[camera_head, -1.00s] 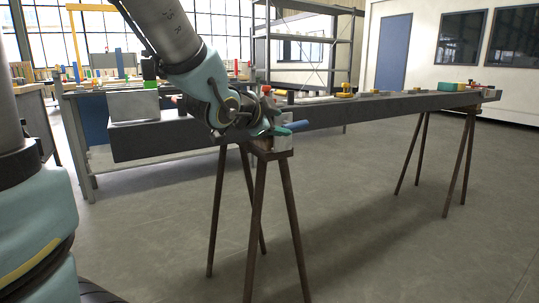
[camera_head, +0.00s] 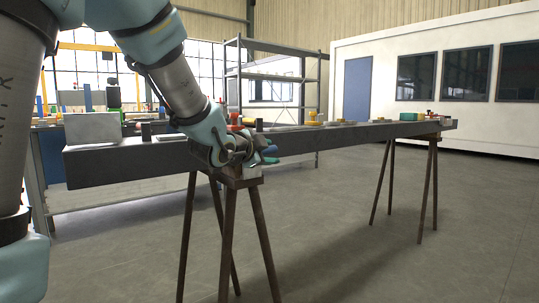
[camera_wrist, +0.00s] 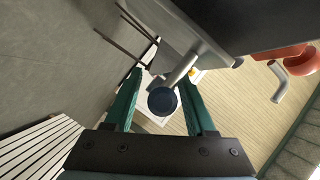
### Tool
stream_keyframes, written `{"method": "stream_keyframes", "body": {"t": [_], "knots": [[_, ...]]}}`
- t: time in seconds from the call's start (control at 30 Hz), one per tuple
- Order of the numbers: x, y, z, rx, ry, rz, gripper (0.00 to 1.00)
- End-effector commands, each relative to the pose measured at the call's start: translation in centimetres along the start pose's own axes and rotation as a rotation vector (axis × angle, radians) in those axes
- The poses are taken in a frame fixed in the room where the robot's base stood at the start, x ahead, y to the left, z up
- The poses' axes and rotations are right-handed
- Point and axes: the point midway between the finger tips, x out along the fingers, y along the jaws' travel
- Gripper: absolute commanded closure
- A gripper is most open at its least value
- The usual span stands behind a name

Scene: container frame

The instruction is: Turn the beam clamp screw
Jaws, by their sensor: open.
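The clamp screw shows in the wrist view as a grey shaft (camera_wrist: 181,69) with a round dark blue knob (camera_wrist: 163,101) at its near end. The shaft runs toward the dark beam (camera_wrist: 270,22). My gripper (camera_wrist: 162,78) has its two green fingers apart, one on each side of the knob. Clear gaps show between knob and fingers. In the head view my gripper (camera_head: 265,153) is at the front side of the grey beam (camera_head: 380,132), above the near trestle. A blue piece (camera_head: 270,161) shows by the fingers. My wrist hides most of the clamp.
The beam lies on two brown trestles (camera_head: 229,235), (camera_head: 429,190). Small items stand along its top, including a yellow one (camera_head: 312,115). In the wrist view an orange part (camera_wrist: 303,62) with a grey hook is at the right. The floor in front (camera_head: 370,260) is clear.

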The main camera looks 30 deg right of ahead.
Motion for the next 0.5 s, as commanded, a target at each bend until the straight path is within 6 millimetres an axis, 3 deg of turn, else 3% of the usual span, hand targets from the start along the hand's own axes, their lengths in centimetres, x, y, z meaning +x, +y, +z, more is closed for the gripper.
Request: {"method": "stream_keyframes", "body": {"t": [0.37, 0.5], "knots": [[0.73, 0.02, 0.02, 0.0, -0.001, 0.0, 0.44], [0.72, 0.02, 0.02, 0.0, -0.001, 0.0, 0.58]]}}
